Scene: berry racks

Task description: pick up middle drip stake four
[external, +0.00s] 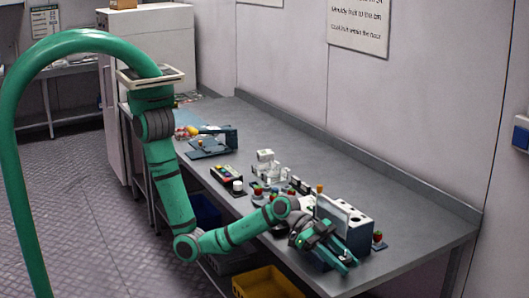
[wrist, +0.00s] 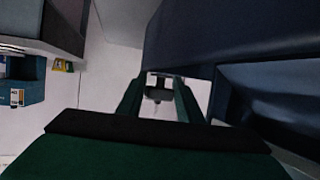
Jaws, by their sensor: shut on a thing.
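My gripper (external: 347,265) is at the front edge of the grey bench, low beside a dark blue box (external: 359,243) with a pale top with holes. In the wrist view my gripper (wrist: 158,92) has its two green fingers on either side of a small dark grey piece (wrist: 157,95), which seems to be the drip stake. The fingers are shut on it. Most of the stake is hidden, and I cannot tell its number. In the external view the stake cannot be made out.
The dark blue box also fills the upper right of the wrist view (wrist: 230,35), close to the fingers. Several small items, a white device (external: 265,166) and a blue device (external: 213,141) stand farther along the bench. A yellow crate (external: 268,284) is below the bench.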

